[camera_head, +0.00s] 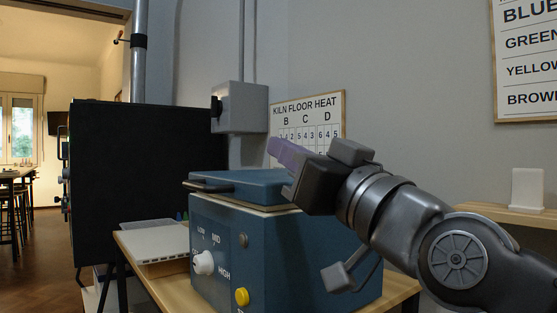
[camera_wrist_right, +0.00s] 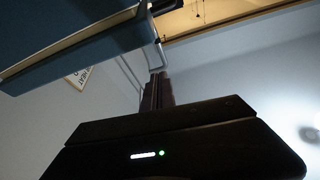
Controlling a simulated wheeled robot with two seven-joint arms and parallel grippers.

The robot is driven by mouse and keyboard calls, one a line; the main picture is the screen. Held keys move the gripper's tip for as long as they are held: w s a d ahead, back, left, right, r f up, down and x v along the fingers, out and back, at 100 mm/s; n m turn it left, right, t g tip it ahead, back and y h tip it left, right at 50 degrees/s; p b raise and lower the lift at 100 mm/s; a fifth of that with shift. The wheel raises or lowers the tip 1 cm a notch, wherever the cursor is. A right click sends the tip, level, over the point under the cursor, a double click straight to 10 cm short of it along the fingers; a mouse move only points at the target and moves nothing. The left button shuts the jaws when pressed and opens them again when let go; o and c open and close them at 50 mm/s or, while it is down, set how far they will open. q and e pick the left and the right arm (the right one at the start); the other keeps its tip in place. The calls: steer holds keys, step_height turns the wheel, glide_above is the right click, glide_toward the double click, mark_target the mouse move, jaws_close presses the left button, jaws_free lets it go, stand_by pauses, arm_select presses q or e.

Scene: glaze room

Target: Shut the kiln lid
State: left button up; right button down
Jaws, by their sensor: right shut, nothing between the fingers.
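The blue kiln (camera_head: 300,255) stands on a wooden table. Its blue lid (camera_head: 250,184) lies low and almost flat over the body, with a dark handle (camera_head: 210,187) at its left. A pale band shows under the lid's front edge; I cannot tell if a small gap is left there. My right gripper (camera_head: 284,152) is shut and empty, its purple-tinted fingers just above the lid's back right part. I cannot tell if they touch it. In the right wrist view, the fingers (camera_wrist_right: 157,88) are together, below a blue part of the kiln (camera_wrist_right: 85,45). My left gripper is not in view.
The kiln's front has a white knob (camera_head: 204,263) and a yellow button (camera_head: 242,297). A white slab (camera_head: 160,243) lies left of it. A large black cabinet (camera_head: 130,180) stands behind to the left. A wall shelf (camera_head: 510,213) is at the right.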

steer(key=b+v, duration=0.1)
steer(key=v, duration=0.8)
steer(key=shift+d, duration=0.3)
steer(key=shift+w+f, duration=0.1)
steer(key=shift+w, duration=0.05)
